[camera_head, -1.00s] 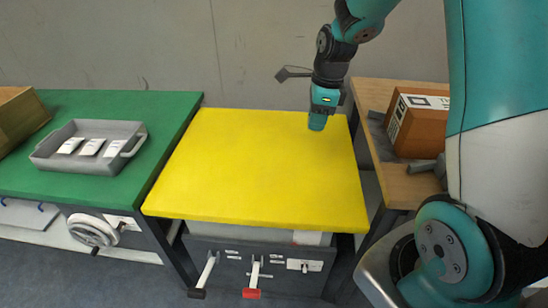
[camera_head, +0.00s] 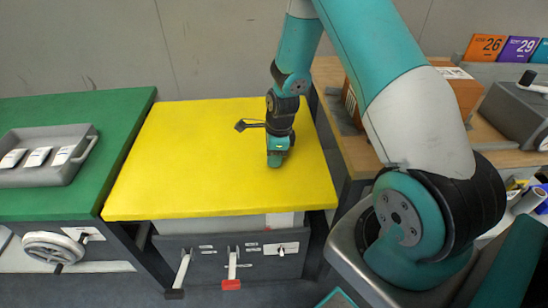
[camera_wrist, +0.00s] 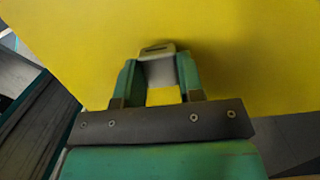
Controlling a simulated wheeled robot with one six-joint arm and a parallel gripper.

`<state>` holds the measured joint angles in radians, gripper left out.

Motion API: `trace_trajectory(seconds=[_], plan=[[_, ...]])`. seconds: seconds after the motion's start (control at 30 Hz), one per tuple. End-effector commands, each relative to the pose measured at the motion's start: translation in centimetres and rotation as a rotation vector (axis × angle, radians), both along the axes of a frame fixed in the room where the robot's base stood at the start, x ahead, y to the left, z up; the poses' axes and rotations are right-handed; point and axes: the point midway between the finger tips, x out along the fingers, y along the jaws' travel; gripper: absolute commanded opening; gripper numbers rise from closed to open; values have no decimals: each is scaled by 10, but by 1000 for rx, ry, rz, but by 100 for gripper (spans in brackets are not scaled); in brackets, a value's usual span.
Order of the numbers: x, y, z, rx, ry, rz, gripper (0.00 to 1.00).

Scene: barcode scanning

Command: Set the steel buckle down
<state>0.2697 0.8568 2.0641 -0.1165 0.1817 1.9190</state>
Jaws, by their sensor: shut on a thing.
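The steel buckle (camera_wrist: 157,68) shows in the wrist view as a pale grey piece with a dark slot. My gripper (camera_wrist: 157,80) is shut on it, with a green finger on each side. In the head view my gripper (camera_head: 276,161) points down over the right part of the yellow table (camera_head: 190,165), and the buckle is hidden there. The yellow top fills the wrist view behind the buckle. I cannot tell whether the buckle touches it.
The yellow top is bare around my gripper. A green table (camera_head: 60,200) at left bears a grey tray (camera_head: 60,178) with several white packets. A wooden table (camera_head: 350,147) at right bears a cardboard box (camera_head: 455,88) and a grey device (camera_head: 515,110).

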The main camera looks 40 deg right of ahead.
Motion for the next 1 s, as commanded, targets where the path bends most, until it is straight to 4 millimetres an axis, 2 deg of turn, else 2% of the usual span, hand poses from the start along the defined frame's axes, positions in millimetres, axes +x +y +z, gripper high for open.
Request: trace_trajectory(seconds=[0.07,0.4,0.43,0.5,0.53,0.83,1.0], plan=[[0,0,-9,0,2,0,12],[0,0,-13,0,0,0,12],[0,0,-12,-1,-1,0,40],[0,0,-12,-1,-1,0,56],[0,0,-11,0,0,0,61],[0,0,-9,-1,-1,0,61],[0,-2,13,-1,-5,-1,61]])
